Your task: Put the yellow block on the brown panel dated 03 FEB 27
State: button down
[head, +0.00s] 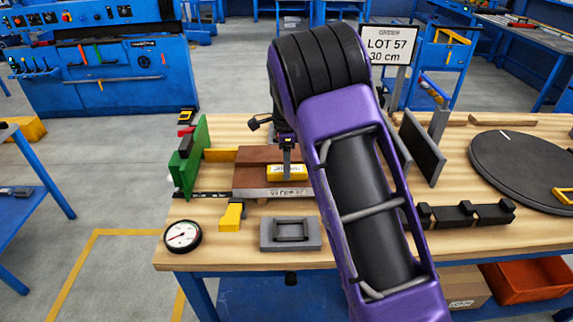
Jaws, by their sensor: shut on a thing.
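My gripper (287,166) is shut on a yellow block (283,175), which carries a small label. It holds the block over the brown panel (250,181); I cannot tell whether the block touches the panel. The panel lies on the wooden table behind a pale front strip with printed lettering (291,192), too small to read surely. A second brown surface (262,154) shows behind it. My purple arm hides what lies to the right of the block.
A green upright plate (188,158) stands at the left. A yellow piece (231,216), a grey handled block (291,233) and a round gauge (182,236) are in front. A dark disc (530,160) is at right. A sign (390,46) reads LOT 57, 30 cm.

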jog(key=shift+c, duration=1.7)
grip_release()
notch_tip(320, 180, up, 12)
jog(key=shift+p, duration=0.45)
